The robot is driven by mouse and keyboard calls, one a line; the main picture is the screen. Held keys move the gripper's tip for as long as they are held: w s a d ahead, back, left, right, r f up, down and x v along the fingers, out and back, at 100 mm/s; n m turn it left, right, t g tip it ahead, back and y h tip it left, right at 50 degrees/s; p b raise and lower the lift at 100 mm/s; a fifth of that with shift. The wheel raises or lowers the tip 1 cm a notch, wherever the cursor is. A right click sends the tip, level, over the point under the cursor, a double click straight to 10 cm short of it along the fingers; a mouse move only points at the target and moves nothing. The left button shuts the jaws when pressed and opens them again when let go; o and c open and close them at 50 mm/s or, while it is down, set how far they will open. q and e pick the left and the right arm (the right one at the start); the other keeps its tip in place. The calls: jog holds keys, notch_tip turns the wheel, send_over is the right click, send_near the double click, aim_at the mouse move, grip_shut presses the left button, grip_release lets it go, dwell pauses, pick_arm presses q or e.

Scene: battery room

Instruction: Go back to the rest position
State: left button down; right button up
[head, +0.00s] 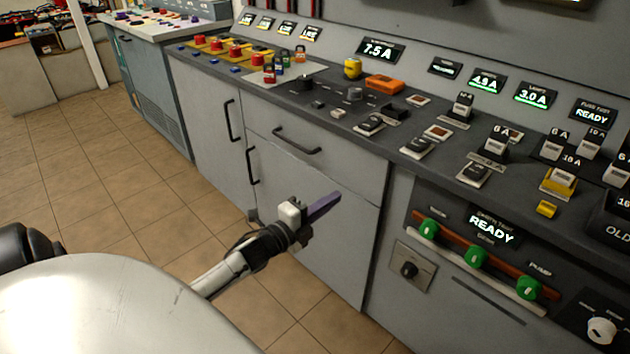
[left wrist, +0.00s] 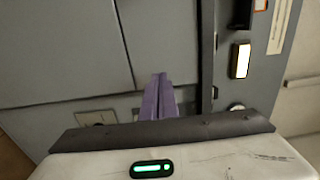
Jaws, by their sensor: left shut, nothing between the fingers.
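My left gripper (head: 322,207) is in the middle of the head view, in front of the grey cabinet doors and below the counter edge. Its purple fingers are together with nothing between them. They also show in the left wrist view (left wrist: 158,98), pointing toward grey cabinet panels. The gripper appears apart from the cabinet in the head view. My right gripper is in neither view.
A grey control counter (head: 400,155) carries several red knobs, switches and fuse blocks. A cabinet handle (head: 297,142) sticks out behind my gripper. A lower panel (head: 480,262) has green knobs. Tiled floor (head: 90,200) is clear at left.

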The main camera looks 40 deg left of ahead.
pick_arm(q)
jog(key=shift+s, duration=2.05)
jog(key=s+d+f+n+g+h+p, duration=0.1)
jog(key=s+d+f+n+g, duration=0.3)
jog(key=s+d, duration=0.7)
jog(key=s+d+f+n+g+h+p, duration=0.1)
jog(key=s+d+f+n+g+p, duration=0.1)
jog(key=s+d+f+n+g, duration=0.3)
jog(key=s+d+f+n, duration=0.4)
jog(key=s+d+n, duration=0.2)
jog(key=d, duration=0.5)
jog(key=shift+n, duration=0.5)
